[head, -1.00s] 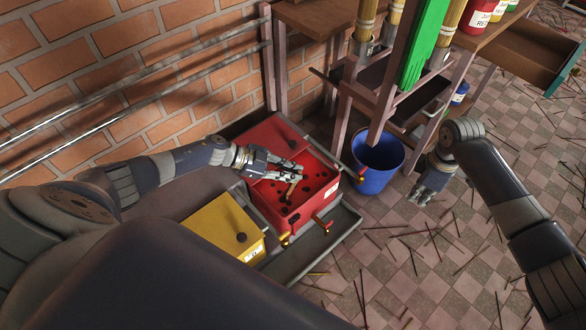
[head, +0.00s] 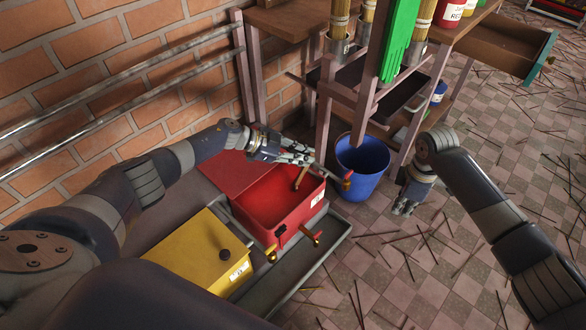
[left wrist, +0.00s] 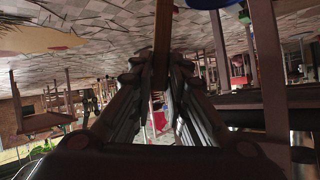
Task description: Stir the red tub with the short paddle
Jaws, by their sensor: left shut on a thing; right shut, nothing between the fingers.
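The red tub (head: 293,225) stands in a grey tray beside the yellow tub, its visible top surface plain red. My left gripper (head: 308,158) is above the tub's far right edge, shut on the short paddle (head: 301,178), a brown wooden stick slanting down toward the tub. The paddle's lower end reaches over or into the red surface; I cannot tell how deep. In the left wrist view the paddle (left wrist: 162,45) runs up from between the fingers. My right gripper (head: 403,207) is shut and empty, low over the floor at right.
The yellow tub (head: 190,255) is at front left, in front of the red one. A blue bucket (head: 360,170) stands just right of the red tub. A rack (head: 325,105) with brushes and a green hanging item (head: 398,45) rises behind.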

